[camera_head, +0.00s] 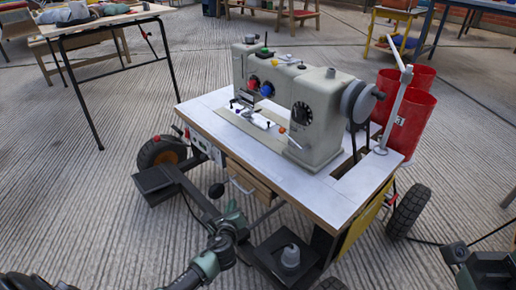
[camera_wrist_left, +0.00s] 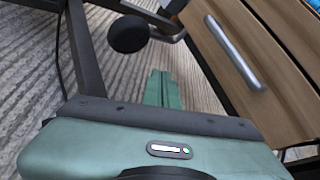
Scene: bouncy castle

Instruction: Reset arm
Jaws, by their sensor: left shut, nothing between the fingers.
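My left arm reaches in from the bottom of the head view. Its green gripper (camera_head: 233,210) is in front of the sewing table (camera_head: 345,195), below the drawer side. In the left wrist view the two green fingers (camera_wrist_left: 162,90) lie together, shut with nothing between them. They are beside the wooden drawer front (camera_wrist_left: 245,60) with its metal handle (camera_wrist_left: 235,52), apart from it as far as I can tell. A round black knob (camera_wrist_left: 128,34) is just beyond the fingers.
A sewing machine (camera_head: 318,110) stands on the table. Red bins (camera_head: 408,115) are behind its right end. Black base frame bars (camera_head: 190,185) and a wheel (camera_head: 408,210) are under it. Another table (camera_head: 105,22) stands at upper left. Ribbed floor is open at left.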

